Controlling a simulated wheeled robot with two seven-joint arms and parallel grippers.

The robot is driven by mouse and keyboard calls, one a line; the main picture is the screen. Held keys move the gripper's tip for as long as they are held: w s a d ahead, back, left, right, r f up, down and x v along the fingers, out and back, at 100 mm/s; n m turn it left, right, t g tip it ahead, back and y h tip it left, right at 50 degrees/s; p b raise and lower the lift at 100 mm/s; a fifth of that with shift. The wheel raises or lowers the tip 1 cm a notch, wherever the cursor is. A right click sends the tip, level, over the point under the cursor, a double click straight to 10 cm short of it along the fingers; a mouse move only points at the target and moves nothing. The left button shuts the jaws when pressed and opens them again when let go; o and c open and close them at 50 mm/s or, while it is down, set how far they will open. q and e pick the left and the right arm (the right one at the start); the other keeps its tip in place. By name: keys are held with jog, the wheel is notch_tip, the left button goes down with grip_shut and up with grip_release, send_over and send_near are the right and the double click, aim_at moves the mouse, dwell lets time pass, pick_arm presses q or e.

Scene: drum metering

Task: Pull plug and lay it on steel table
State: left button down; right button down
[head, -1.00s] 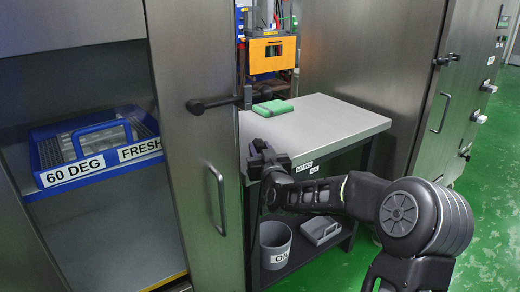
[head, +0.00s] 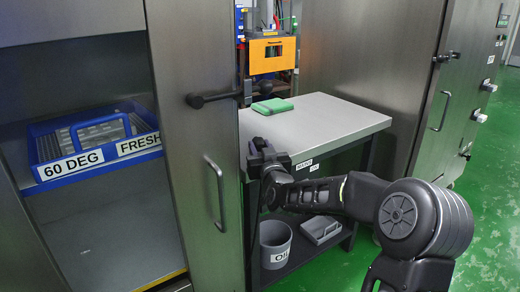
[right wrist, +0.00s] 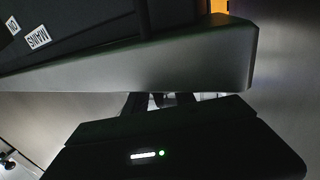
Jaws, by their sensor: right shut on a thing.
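The steel table (head: 335,122) stands in the middle of the head view, with its grey top mostly bare. My right gripper (head: 261,149) is at the table's near left edge, beside the cabinet door. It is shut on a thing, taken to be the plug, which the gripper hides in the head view. In the right wrist view the fingers of my right gripper (right wrist: 146,102) reach in close to the underside of the table edge (right wrist: 175,60); what they hold is too dark to make out. A MAINS label (right wrist: 38,38) shows below the tabletop. My left gripper is not in view.
A green cloth (head: 272,106) lies on the tabletop's back left. A grey bucket (head: 274,243) and a grey tray (head: 321,229) are on the shelf below. A blue tray (head: 95,150) sits in the cabinet at left. The cabinet door (head: 195,155) stands close to my right gripper.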

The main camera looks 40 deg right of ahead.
notch_tip(320, 180, down, 2)
jog(key=shift+s+f, duration=0.15)
jog(key=c, duration=0.9)
grip_release()
jog(key=shift+f, duration=0.1)
jog(key=shift+c, duration=0.2)
jog(key=shift+b, duration=0.3)
jog(key=s+a+r+p, duration=0.1)
jog(key=s+a+r, duration=0.1)
jog(key=s, duration=0.5)
jog(key=shift+a, duration=0.5)
jog(key=shift+r, duration=0.1)
